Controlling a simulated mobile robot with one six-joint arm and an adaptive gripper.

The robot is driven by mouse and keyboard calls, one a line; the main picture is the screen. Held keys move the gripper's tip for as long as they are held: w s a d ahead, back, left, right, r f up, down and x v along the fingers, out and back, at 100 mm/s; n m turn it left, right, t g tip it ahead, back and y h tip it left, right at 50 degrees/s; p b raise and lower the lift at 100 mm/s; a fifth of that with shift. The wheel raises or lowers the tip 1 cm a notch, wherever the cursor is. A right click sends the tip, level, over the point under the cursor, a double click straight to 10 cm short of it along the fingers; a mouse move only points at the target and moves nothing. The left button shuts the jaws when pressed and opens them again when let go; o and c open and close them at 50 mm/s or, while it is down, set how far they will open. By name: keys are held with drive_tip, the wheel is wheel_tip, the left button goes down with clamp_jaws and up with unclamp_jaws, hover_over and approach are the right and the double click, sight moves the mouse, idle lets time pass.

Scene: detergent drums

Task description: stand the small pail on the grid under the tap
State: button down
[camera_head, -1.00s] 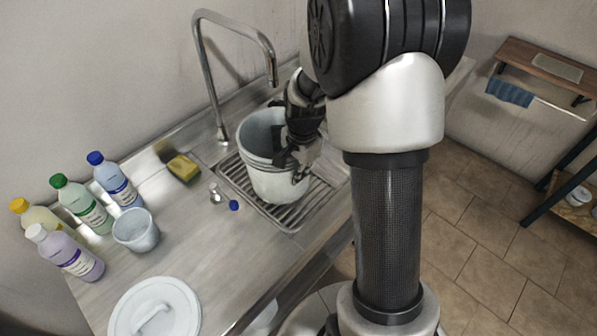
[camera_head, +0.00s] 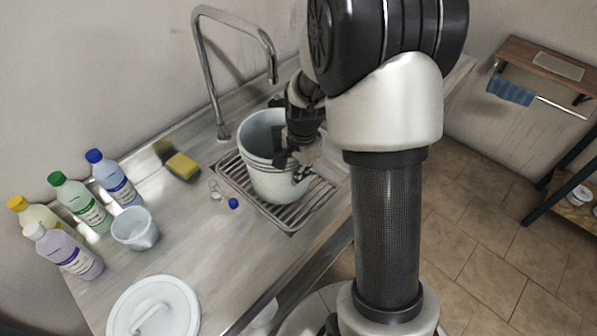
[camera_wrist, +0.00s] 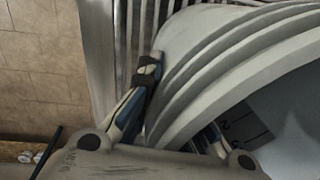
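The small pail (camera_head: 268,180), white-grey and ridged below its rim, is upright over the metal grid (camera_head: 225,168), with no clear gap beneath it. It is lidless. The tap (camera_head: 270,72) arches from behind, its spout above the pail's rim area. My gripper (camera_head: 290,160) is at the pail's right side. In the wrist view the pail's rim and wall (camera_wrist: 215,75) pass between my fingers (camera_wrist: 178,105). One finger lies against the outside; the other is inside, partly hidden by the rim. The fingers lean in and look shut on the wall.
A yellow sponge (camera_head: 183,166), a blue cap (camera_head: 233,203) and a clear cup (camera_head: 135,229) are left of the grid. Several bottles (camera_head: 72,252) stand at far left. A white lid (camera_head: 153,308) lies at the counter's front. A wall shelf (camera_head: 545,65) is at right.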

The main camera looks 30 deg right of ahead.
drive_tip(key=c, duration=1.7)
unclamp_jaws()
drive_tip(key=shift+r, duration=0.1)
